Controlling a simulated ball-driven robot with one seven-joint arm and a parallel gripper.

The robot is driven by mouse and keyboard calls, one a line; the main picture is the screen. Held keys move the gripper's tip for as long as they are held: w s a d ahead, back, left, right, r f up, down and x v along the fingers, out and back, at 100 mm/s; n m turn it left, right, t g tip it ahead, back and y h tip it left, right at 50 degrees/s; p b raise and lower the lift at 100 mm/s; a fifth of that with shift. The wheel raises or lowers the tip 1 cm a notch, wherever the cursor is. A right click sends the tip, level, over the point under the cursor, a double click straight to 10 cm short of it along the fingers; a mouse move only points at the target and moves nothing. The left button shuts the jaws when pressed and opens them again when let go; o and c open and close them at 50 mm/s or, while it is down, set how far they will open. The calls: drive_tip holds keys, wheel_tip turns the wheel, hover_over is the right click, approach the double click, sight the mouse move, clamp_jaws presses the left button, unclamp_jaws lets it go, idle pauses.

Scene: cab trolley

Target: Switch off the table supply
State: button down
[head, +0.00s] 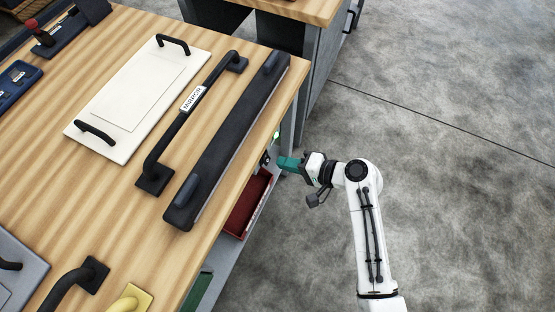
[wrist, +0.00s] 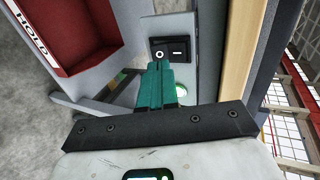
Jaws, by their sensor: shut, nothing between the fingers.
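The table supply switch is a black rocker (wrist: 180,48) on the pale panel under the table's edge, with a white round mark on its left half and a bar on its right half. It also shows in the head view (head: 265,158), partly hidden by my gripper. A lit green lamp (wrist: 181,91) sits beside it, partly behind my fingers. My gripper (wrist: 160,66) has teal fingers, shut and empty, with the tips right at the round-mark half. In the head view my gripper (head: 281,162) points left at the panel. I cannot tell whether the tips touch the rocker.
A red bin (head: 247,205), labelled HOLD in the wrist view (wrist: 85,35), hangs near the switch under the wooden tabletop (head: 130,185). A white handled plate (head: 140,88), a black handled bar (head: 180,125) and a long dark bar (head: 230,140) lie on top. The floor at right is clear.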

sight(266, 156)
drive_tip(key=shift+x, duration=1.55)
drive_tip(key=shift+a+f+y+b, duration=0.2)
drive_tip(key=shift+y+b, duration=0.1)
drive_tip(key=shift+b, duration=0.5)
drive_tip(key=shift+r, duration=0.2)
drive_tip(key=shift+w+a+r+p, duration=0.1)
drive_tip(key=shift+r+p, duration=0.6)
drive_tip(key=shift+r, duration=0.1)
